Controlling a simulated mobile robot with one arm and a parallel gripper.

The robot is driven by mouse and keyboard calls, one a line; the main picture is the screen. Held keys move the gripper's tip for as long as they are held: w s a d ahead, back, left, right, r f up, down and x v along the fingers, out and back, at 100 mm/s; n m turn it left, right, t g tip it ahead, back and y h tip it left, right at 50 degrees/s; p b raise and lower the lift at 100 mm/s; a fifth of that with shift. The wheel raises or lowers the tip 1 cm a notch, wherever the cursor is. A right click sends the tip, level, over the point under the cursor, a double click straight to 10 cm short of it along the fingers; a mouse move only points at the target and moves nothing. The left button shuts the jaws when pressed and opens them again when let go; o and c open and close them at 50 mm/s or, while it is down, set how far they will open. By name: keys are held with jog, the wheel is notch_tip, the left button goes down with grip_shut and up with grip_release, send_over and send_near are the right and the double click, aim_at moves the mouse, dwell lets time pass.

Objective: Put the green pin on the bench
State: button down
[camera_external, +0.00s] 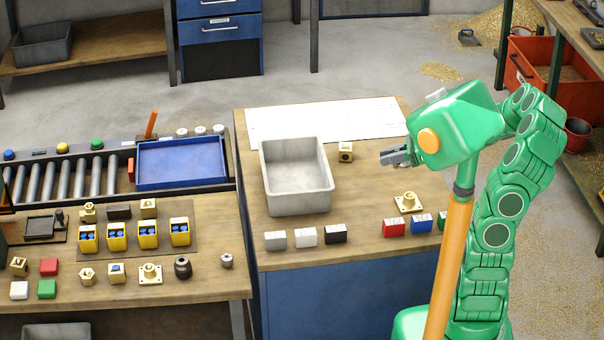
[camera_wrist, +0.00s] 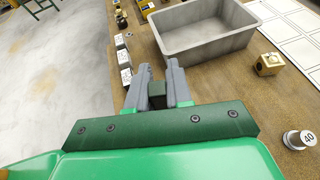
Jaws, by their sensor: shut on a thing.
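My gripper (camera_external: 393,158) is above the right half of the wooden bench (camera_external: 370,195), to the right of the grey bin. In the wrist view, my gripper (camera_wrist: 158,73) has its two grey fingers on either side of a small dark green piece, the green pin (camera_wrist: 158,89). Only a short part of the pin shows between the fingers. In the external view the pin is hidden. The bench top (camera_wrist: 205,85) lies below the fingers in the wrist view.
A grey bin (camera_external: 297,210) and a brass block (camera_external: 346,152) stand on the bench. A brass flanged part (camera_external: 408,202) and several coloured blocks (camera_external: 394,228) are near the front edge. A silver cylinder marked 40 (camera_wrist: 300,139) stands at right. Bare wood lies between bin and flanged part.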

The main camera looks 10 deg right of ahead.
jog(key=w+a+f+m+t, duration=0.1)
jog(key=w+a, duration=0.1)
jog(key=a, duration=1)
jog(key=w+a+m+t, duration=0.1)
jog(key=w+a, duration=0.2)
jog(key=a, duration=1)
jog(key=shift+w+f+h, duration=0.3)
jog(key=shift+f+h, duration=0.05)
jog(key=shift+h, duration=0.05)
jog(key=shift+a, duration=0.25)
notch_tip(320, 180, up, 2)
jog(key=m+t+h, duration=0.3)
jog(key=m+t, duration=0.1)
jog(key=t, duration=0.1)
send_over(211, 279)
notch_tip(211, 279, down, 26)
jog(key=shift+w+r, duration=0.1)
jog(key=shift+r, duration=0.05)
dwell(1.4)
